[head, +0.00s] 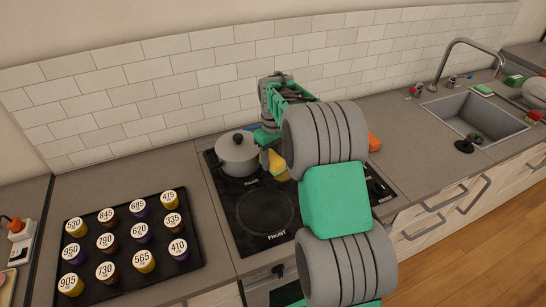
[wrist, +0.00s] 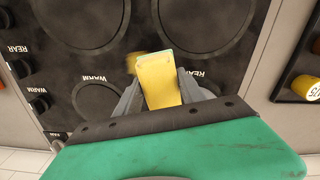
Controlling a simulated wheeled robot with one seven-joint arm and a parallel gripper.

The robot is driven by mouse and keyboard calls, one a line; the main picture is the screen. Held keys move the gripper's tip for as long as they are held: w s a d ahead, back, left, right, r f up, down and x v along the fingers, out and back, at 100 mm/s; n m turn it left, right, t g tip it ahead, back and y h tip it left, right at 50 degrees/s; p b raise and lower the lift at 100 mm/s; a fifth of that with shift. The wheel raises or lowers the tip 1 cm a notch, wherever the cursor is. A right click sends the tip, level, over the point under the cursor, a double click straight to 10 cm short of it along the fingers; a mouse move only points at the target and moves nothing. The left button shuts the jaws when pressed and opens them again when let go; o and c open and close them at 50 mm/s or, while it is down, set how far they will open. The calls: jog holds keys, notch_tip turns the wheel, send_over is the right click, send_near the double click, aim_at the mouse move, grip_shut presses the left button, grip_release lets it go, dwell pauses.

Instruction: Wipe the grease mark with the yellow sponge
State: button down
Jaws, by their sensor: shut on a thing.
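My gripper (wrist: 158,84) is shut on the yellow sponge (wrist: 160,92), which stands out between the two grey fingers in the wrist view. The sponge has a pale green end. In the head view the sponge (head: 278,163) is over the rear part of the black cooktop (head: 235,205), just right of the pot, partly hidden by my arm. A yellowish-brown smear, seemingly the grease mark (wrist: 133,62), lies on the cooktop beside the sponge's far end in the wrist view, partly hidden by it. I cannot tell whether the sponge touches the cooktop.
A grey lidded pot (head: 238,155) stands at the cooktop's rear left, close to my gripper. A black tray (head: 105,285) of numbered jars lies to the left. An orange object (head: 374,142) is right of my arm. A sink (head: 478,118) is farther right, with free counter between.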

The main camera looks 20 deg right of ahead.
aim_at(272, 179)
jog(key=shift+f+b, duration=1.7)
jog(key=shift+f, duration=1.5)
jog(key=shift+d, duration=3.8)
jog(key=shift+w+a+f, duration=0.1)
jog(key=shift+a, duration=3.8)
jog(key=shift+d, duration=0.2)
jog(key=shift+w+d, duration=0.15)
jog(key=shift+d, duration=3.5)
jog(key=shift+a, duration=3.55)
jog(key=shift+a+r, duration=0.25)
jog(key=shift+a, duration=0.05)
jog(key=shift+d+r+p, duration=0.1)
jog(key=shift+r+p, duration=2.35)
jog(key=shift+r, duration=1.45)
